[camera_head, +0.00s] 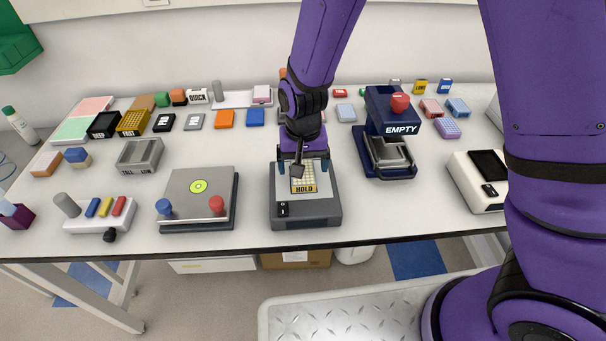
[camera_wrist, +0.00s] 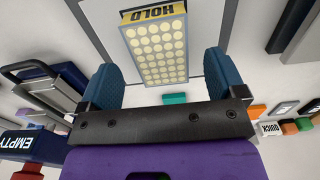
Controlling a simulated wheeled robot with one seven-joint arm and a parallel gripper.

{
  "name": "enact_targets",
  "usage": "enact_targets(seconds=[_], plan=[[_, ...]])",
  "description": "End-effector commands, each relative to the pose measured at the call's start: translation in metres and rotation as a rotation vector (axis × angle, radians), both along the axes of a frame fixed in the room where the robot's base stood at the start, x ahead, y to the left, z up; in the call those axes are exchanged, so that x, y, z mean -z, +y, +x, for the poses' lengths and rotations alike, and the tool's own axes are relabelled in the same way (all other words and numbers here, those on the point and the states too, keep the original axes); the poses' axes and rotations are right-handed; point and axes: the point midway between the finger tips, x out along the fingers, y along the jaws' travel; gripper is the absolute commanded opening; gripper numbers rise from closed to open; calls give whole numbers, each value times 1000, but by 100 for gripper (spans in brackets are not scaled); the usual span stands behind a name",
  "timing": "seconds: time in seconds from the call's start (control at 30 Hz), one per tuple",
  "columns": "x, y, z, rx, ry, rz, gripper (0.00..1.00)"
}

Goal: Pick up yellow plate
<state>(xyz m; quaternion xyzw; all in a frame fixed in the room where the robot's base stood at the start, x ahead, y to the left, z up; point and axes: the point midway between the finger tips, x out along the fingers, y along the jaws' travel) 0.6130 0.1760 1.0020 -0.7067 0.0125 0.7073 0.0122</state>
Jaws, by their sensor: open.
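The yellow plate (camera_head: 304,180), with pale wells and a HOLD label, sits on the grey thermal cycler (camera_head: 330,211) near the table's front edge. It also shows in the wrist view (camera_wrist: 155,50), with the label at the top. My gripper (camera_head: 304,168) is open and empty, pointing down over the cycler. In the wrist view its two blue fingers (camera_wrist: 158,75) stand apart, one to each side of the plate in the picture, with gaps between. I cannot tell how high the fingertips are above it. My wrist hides part of the plate in the head view.
The EMPTY device (camera_head: 391,130) stands right of the cycler. A grey device with blue and red knobs (camera_head: 199,190) stands to the left. A gold FAST block (camera_head: 132,123) and several small blocks line the back. A white device (camera_head: 470,185) stands at the right.

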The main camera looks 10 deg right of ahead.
Motion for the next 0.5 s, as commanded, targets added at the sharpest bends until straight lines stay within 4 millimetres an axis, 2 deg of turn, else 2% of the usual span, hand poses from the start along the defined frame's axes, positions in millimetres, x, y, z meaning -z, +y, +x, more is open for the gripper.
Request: enact_targets(seconds=[0.1, 0.2, 0.47, 0.5], plan=[[16, 0, 0, -2, 2, -1, 89], [24, 0, 0, -1, 1, -1, 89], [26, 1, 0, -1, -1, 1, 89], [26, 1, 0, -1, -1, 1, 87]])
